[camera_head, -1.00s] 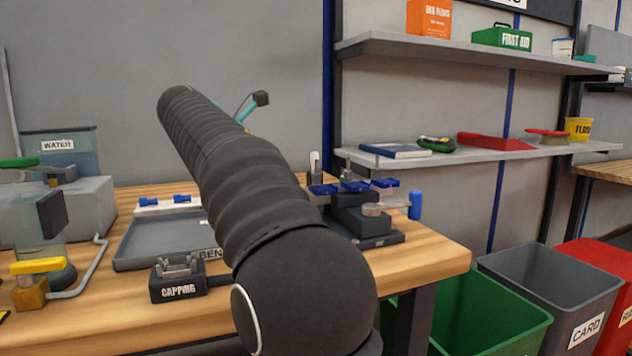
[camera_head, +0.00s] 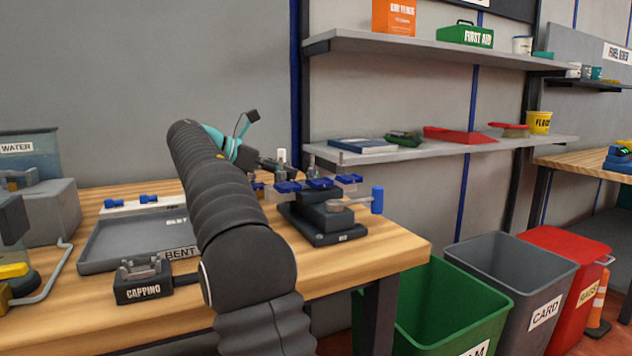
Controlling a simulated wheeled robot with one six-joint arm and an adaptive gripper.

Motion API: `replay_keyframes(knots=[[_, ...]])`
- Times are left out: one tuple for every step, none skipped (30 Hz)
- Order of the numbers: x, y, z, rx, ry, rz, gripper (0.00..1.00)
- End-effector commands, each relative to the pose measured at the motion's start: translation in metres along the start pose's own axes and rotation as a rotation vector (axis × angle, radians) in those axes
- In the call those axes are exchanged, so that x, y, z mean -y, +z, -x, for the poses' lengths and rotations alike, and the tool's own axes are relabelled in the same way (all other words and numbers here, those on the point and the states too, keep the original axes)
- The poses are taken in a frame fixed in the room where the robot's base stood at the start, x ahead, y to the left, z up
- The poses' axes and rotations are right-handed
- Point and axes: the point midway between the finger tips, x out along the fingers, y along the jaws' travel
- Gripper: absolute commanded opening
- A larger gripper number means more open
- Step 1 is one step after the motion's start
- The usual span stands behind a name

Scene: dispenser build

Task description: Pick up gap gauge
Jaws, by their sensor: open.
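I cannot pick out the gap gauge for certain in the head view. My ribbed dark arm reaches over the bench and covers part of it. My gripper (camera_head: 246,157) shows only as a small dark shape past the teal wrist part, and its fingertips are hard to make out. It appears open, and I see nothing held in it. Just right of it stands a dark fixture (camera_head: 322,222) with blue clamps and a round grey disc. A small blue cylinder (camera_head: 377,199) stands at the fixture's right side.
A grey tray (camera_head: 130,246) marked BENT and a black CAPPING block (camera_head: 143,283) are left of my arm. A water tank (camera_head: 30,155) stands far left. Shelves (camera_head: 420,150) hold boxes behind. Green (camera_head: 440,315), grey (camera_head: 505,280) and red bins stand right of the bench.

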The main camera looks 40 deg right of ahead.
Motion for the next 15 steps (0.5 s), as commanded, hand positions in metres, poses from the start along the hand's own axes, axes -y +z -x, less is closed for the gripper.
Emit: replay_keyframes(knots=[[0.0,0.0,-0.003,0.0,0.0,0.0,0.5],[-0.001,-0.001,-0.004,0.0,0.001,0.001,0.5],[-0.001,-0.001,-0.005,-0.001,0.002,0.001,0.5],[-0.001,-0.001,-0.006,-0.001,0.002,0.001,0.5],[-0.001,-0.001,-0.007,-0.001,0.003,0.002,0.5],[-0.002,-0.001,-0.008,-0.001,0.003,0.002,0.5],[-0.002,-0.001,-0.01,-0.001,0.003,0.002,0.5],[-0.002,-0.001,-0.012,-0.001,0.003,0.002,0.5],[-0.003,-0.002,-0.016,-0.001,0.003,0.002,0.5],[-0.003,-0.002,-0.019,-0.001,0.003,0.003,0.5],[-0.004,-0.002,-0.022,-0.001,0.003,0.003,0.5],[-0.005,-0.002,-0.027,-0.001,0.005,0.004,0.5],[-0.006,-0.003,-0.031,-0.001,0.006,0.005,0.5],[-0.006,-0.003,-0.035,-0.001,0.006,0.005,0.5],[-0.007,-0.004,-0.04,-0.001,0.007,0.005,0.5]])
